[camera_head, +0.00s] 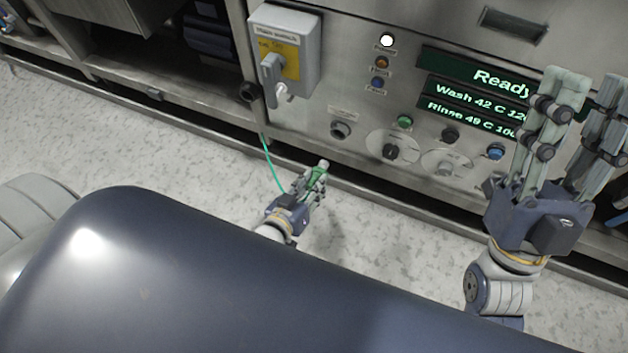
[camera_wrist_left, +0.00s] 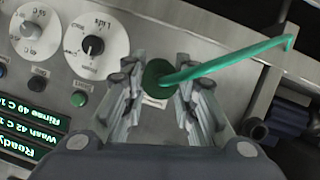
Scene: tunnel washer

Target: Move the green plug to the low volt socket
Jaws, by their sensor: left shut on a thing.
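The green plug (camera_head: 318,179) is held between the fingers of my left gripper (camera_head: 316,180), in front of the lower panel. In the left wrist view the plug (camera_wrist_left: 155,76) sits between the fingers of the shut left gripper (camera_wrist_left: 155,85). Its green cable (camera_wrist_left: 230,62) runs off to the right there. A round socket (camera_head: 340,130) with a small label above it is on the panel; the label is too small to read. The plug is below this socket and apart from it in the head view. My right gripper (camera_head: 588,90) is open and empty, fingers pointing up.
A grey switch box (camera_head: 300,50) with a yellow plate is at the panel's upper left. A black round fitting (camera_head: 248,92) is beside it. A green button (camera_head: 404,121) and dials (camera_head: 390,150) are right of the socket. The speckled floor (camera_head: 150,165) is clear.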

